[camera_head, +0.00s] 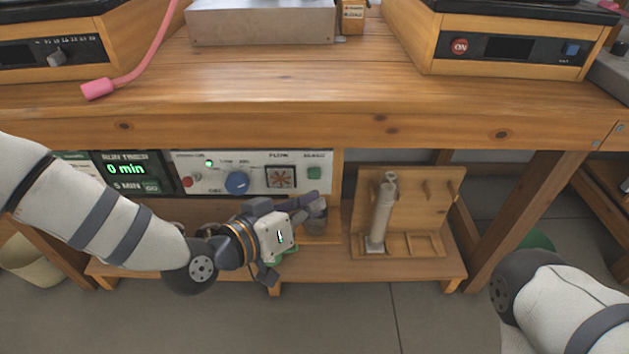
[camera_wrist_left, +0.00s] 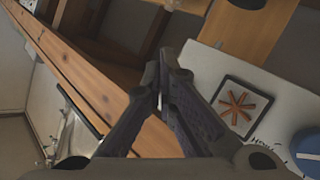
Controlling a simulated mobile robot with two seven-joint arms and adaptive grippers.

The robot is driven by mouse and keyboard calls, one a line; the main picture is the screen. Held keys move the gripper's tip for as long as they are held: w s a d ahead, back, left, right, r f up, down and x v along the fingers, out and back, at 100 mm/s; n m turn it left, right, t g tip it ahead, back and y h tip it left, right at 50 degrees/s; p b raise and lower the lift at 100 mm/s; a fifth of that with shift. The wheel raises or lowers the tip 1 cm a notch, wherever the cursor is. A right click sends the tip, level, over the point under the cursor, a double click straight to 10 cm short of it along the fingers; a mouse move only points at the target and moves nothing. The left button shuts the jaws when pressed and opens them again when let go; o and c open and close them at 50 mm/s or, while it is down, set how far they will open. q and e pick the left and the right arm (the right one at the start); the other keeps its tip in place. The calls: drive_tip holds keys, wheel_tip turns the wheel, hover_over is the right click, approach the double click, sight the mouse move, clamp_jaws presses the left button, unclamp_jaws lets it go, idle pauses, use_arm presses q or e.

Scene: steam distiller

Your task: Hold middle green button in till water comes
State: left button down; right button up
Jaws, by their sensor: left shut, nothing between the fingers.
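The white control panel (camera_head: 250,160) sits under the bench top in the head view. A square green button (camera_head: 313,172) is at its right end. My left gripper (camera_head: 318,204) is shut and empty, its fingertips a little below that button in the picture; I cannot tell whether they touch the panel. In the left wrist view the shut fingers (camera_wrist_left: 165,75) cross in front of the panel (camera_wrist_left: 205,62), and the green button cannot be made out. A flow window with a red star (camera_head: 280,177) also shows in the wrist view (camera_wrist_left: 238,105). My right gripper is out of view.
A blue knob (camera_head: 237,183) and red button (camera_head: 187,182) are on the panel. A timer display (camera_head: 127,169) reads 0 min. A wooden stand (camera_head: 430,215) holds a grey cylinder (camera_head: 382,212).

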sight(315, 173)
use_arm(q)
drive_tip(key=shift+w+b, duration=0.3)
drive_tip(key=shift+w, duration=0.8)
idle(0.6)
drive_tip(key=shift+w, duration=0.45)
drive_tip(key=shift+w+r+b, duration=0.1)
drive_tip(key=shift+w+b, duration=0.25)
drive_tip(key=shift+w, duration=0.15)
idle(1.6)
idle(3.4)
drive_tip(key=shift+s+p, duration=0.7)
drive_tip(key=shift+s, duration=0.25)
